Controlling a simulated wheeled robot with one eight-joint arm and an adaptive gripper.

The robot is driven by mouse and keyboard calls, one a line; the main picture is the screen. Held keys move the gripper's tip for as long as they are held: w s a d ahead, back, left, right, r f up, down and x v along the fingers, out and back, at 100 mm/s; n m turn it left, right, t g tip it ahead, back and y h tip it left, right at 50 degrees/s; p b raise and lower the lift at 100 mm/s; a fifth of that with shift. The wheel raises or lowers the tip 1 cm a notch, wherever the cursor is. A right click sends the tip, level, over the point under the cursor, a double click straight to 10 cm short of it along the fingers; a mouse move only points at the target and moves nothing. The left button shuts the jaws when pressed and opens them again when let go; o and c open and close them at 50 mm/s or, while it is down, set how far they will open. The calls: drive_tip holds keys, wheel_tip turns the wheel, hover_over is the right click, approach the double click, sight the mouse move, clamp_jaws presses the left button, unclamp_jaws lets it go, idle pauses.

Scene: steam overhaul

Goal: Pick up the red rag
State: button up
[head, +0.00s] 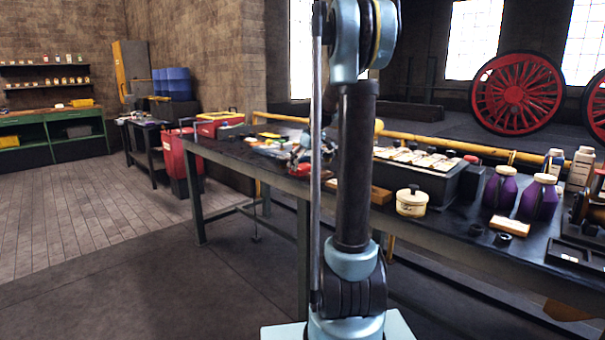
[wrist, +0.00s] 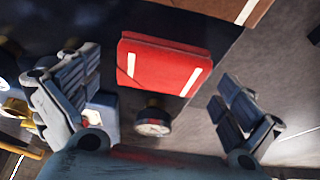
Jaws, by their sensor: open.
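The red rag (wrist: 162,65) lies folded flat on the dark tabletop in the wrist view, with white stripes on it. In the head view a red patch (head: 301,171) near the table's front edge looks like the same rag, partly hidden by my arm. My gripper (wrist: 160,78) is open and empty, one finger to the left of the rag and one to the right. The rag is between the fingers in the picture; I cannot tell how far below them it is.
A small round gauge (wrist: 152,124) sits just beside the rag, with a blue object (wrist: 101,118) near the left finger. On the workbench (head: 470,232) stand a cream tin (head: 411,203), purple bottles (head: 500,190) and a black tray. The floor at left is clear.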

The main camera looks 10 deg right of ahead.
sight(303, 167)
drive_tip(key=shift+w+a+f, duration=0.1)
drive_tip(key=shift+a+f, duration=0.05)
drive_tip(key=shift+f, duration=0.3)
drive_tip(key=c, duration=1.1)
drive_tip(key=shift+r, duration=0.1)
wheel_tip(303, 167, up, 10)
drive_tip(key=shift+f, duration=0.1)
